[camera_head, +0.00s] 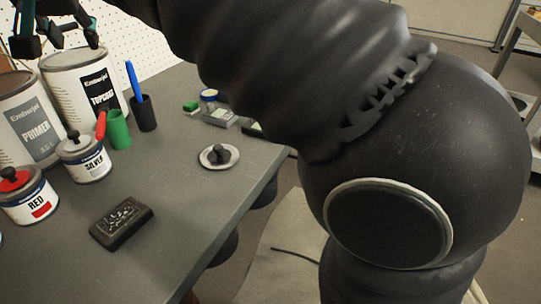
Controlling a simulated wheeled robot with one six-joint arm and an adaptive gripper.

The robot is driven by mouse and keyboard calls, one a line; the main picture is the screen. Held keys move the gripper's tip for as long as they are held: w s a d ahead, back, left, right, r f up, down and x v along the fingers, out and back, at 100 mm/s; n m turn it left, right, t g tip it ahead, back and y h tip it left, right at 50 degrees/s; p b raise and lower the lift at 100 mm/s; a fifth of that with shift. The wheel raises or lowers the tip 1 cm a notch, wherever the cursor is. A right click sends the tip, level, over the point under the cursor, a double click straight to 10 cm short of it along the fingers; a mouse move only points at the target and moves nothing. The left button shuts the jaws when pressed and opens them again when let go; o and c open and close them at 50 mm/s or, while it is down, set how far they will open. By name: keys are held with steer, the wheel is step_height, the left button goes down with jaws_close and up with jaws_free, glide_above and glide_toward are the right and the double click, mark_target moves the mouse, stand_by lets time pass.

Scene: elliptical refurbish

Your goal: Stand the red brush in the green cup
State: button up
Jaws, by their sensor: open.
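The green cup (119,131) stands upright on the grey table, between a silver paint can and a dark cup. A red handle, which looks like the red brush (101,124), shows at the left edge of the green cup, tilted slightly. Its lower end is hidden near the silver can's rim, and I cannot tell whether it is inside the cup or beside it. My gripper (58,40) is at the top left, above the large cans, with its fingers spread and nothing visible between them. It is apart from the brush and cup.
A blue brush (133,80) stands in the dark cup (143,113). The silver can (88,163), red can (30,198), primer can (24,115) and topcoat can (75,90) crowd the left. A black block (121,222) and a knobbed lid (218,157) lie on the table (185,185).

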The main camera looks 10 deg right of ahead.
steer(key=s+d+f, duration=0.1)
steer(key=d+f, duration=0.2)
steer(key=d, duration=0.4)
steer(key=s+d+f+g+h, duration=0.1)
steer(key=s+d+f, duration=0.1)
steer(key=d+f, duration=0.35)
steer(key=s+d+f, duration=0.1)
steer(key=d+f, duration=0.1)
steer(key=d, duration=0.6)
steer(key=s+d+f, duration=0.6)
steer(key=s+f, duration=0.2)
steer(key=f, duration=0.1)
steer(key=s+d+f+g, duration=0.1)
steer(key=s+d+f, duration=0.6)
steer(key=f, duration=0.3)
steer(key=shift+s+d+g+h, duration=0.3)
steer(key=shift+s+h, duration=0.05)
steer(key=shift+h, duration=0.05)
steer(key=shift+o, duration=0.2)
steer(key=shift+f, duration=0.1)
